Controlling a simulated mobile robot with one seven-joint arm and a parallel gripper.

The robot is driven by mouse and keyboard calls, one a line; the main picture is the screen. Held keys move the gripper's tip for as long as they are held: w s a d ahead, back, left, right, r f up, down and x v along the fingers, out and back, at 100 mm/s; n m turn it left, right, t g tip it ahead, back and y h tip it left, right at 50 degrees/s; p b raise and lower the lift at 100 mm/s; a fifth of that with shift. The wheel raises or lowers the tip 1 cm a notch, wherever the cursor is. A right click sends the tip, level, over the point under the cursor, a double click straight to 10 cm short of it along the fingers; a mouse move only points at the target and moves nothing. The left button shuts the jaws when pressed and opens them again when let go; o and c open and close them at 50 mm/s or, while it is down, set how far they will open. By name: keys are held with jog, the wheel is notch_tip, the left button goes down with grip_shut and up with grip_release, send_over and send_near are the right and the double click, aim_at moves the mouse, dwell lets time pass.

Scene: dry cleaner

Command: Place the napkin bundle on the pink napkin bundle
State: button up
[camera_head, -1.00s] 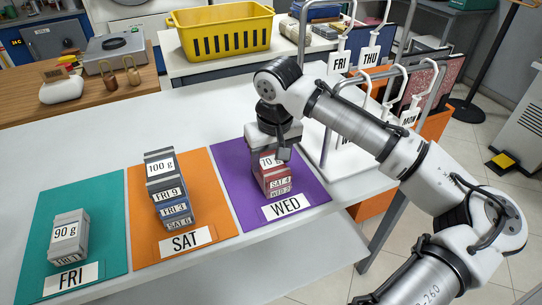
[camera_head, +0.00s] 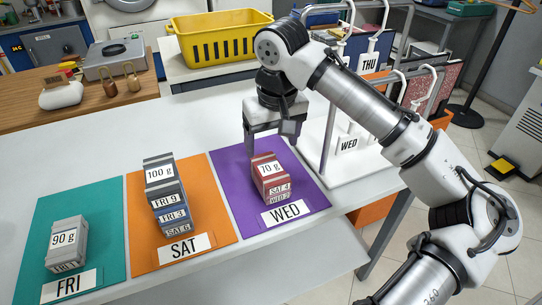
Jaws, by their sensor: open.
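A pink-red bundle stack (camera_head: 270,180) stands on the purple WED mat (camera_head: 234,182). Its top face reads 70 g, with SAT 4 and WED 2 on its front. My gripper (camera_head: 268,146) is open and empty just above and behind this stack, fingers pointing down, apart from it. A grey stack (camera_head: 166,192) stands on the orange SAT mat (camera_head: 212,205), reading 100 g on top, with FRI 9, FRI 3 and SAT 6 below. A single grey bundle (camera_head: 68,243) marked 90 g lies on the teal FRI mat (camera_head: 95,200); its front label is partly hard to read.
A white rack (camera_head: 345,165) with day tags stands right of the purple mat, partly behind my arm. A yellow basket (camera_head: 222,38) sits on a back table. A wooden counter (camera_head: 100,110) holds weights and a scale. White tabletop behind the mats is clear.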

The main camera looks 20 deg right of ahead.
jog(key=shift+s+r, duration=0.2)
jog(key=shift+r, duration=0.95)
jog(key=shift+s+r, duration=0.15)
jog(key=shift+r, duration=0.95)
